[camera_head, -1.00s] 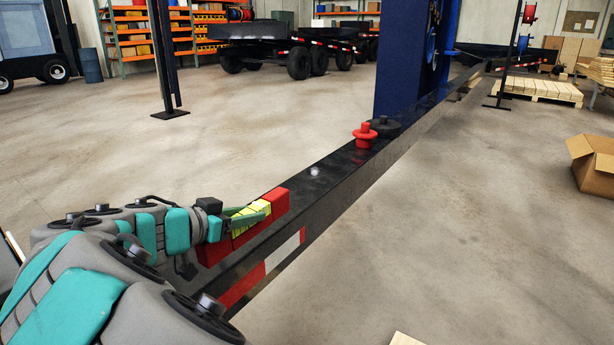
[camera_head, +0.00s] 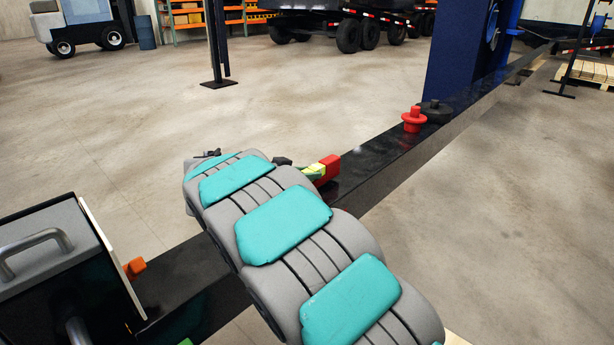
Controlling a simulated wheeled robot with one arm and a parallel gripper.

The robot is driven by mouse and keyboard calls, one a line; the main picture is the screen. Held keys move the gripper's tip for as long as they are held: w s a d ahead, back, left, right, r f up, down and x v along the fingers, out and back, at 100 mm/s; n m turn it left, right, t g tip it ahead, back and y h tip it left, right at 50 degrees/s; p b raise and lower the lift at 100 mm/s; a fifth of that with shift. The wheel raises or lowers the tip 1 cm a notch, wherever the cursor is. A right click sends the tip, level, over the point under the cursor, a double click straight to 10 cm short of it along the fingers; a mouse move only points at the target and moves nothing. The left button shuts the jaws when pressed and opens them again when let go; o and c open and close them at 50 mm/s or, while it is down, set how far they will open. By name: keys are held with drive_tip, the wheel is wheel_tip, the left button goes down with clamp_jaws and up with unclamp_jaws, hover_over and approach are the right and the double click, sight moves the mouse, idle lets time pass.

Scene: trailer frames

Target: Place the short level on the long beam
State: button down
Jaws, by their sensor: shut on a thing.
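The long beam (camera_head: 372,172) is a dark, glossy bar running from the lower left to the upper right. The short level (camera_head: 330,167) is red with a yellow part, and only its far end shows. My gripper (camera_head: 313,172) is shut on the level, with its green fingers partly in view. My own grey and teal arm hides most of the gripper and the rest of the level. The level is over or at the beam's top, near its middle; I cannot tell whether it touches the beam.
A red knobbed piece (camera_head: 413,120) and a black one (camera_head: 436,111) stand farther along the beam, by a blue column (camera_head: 466,60). A dark case with a metal handle (camera_head: 35,250) and an orange block (camera_head: 134,267) are at lower left. Open concrete floor (camera_head: 130,120) lies beyond the beam.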

drive_tip(key=shift+f, duration=0.65)
drive_tip(key=shift+f, duration=0.1)
drive_tip(key=c, duration=0.5)
unclamp_jaws()
